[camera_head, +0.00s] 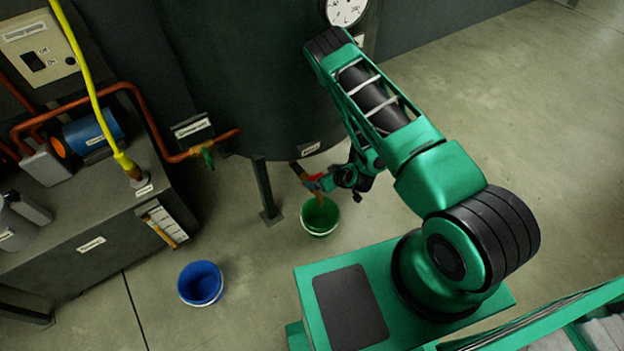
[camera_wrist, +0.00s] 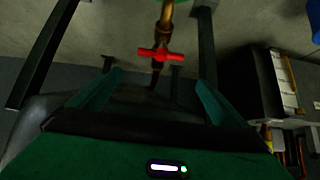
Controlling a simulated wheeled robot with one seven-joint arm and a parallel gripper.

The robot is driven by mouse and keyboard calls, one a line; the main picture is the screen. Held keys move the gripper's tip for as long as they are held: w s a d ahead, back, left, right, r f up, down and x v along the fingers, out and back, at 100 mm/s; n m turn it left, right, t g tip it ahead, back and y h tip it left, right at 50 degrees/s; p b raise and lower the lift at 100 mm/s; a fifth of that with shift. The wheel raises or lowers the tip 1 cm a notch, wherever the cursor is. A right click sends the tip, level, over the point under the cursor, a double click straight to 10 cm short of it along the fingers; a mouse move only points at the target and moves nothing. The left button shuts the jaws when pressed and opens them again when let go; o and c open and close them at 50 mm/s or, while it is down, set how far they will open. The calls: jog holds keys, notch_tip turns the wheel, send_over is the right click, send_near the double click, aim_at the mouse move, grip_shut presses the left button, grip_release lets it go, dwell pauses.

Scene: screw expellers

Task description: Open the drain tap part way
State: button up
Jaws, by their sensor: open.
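The drain tap has a red bar handle (camera_wrist: 160,54) on a brass-coloured pipe (camera_wrist: 166,14) in the wrist view. The handle lies crosswise to the pipe there. In the head view the red handle (camera_head: 314,177) is small and partly hidden by my gripper (camera_head: 330,183), under the dark tank (camera_head: 250,75). My gripper also shows in the wrist view (camera_wrist: 157,88), its two green fingers wide apart and empty. The handle is in front of the gap, with no visible contact. A green bucket (camera_head: 319,221) stands on the floor below. A thin brown streak reaches towards it; whether it is liquid I cannot tell.
A blue bucket (camera_head: 200,284) stands on the floor to the left. A green-handled valve (camera_head: 207,157) sits on an orange pipe (camera_head: 130,90) left of the tank. A dark tank leg (camera_head: 265,190) stands near the tap. A dark bench (camera_head: 95,240) fills the left side.

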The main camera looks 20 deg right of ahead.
aim_at(313, 178)
jog(key=x, duration=0.7)
jog(key=s+f+x, duration=0.1)
jog(key=x, duration=0.3)
jog(key=shift+d+f, duration=0.15)
jog(key=shift+f, duration=0.05)
jog(key=c, duration=1)
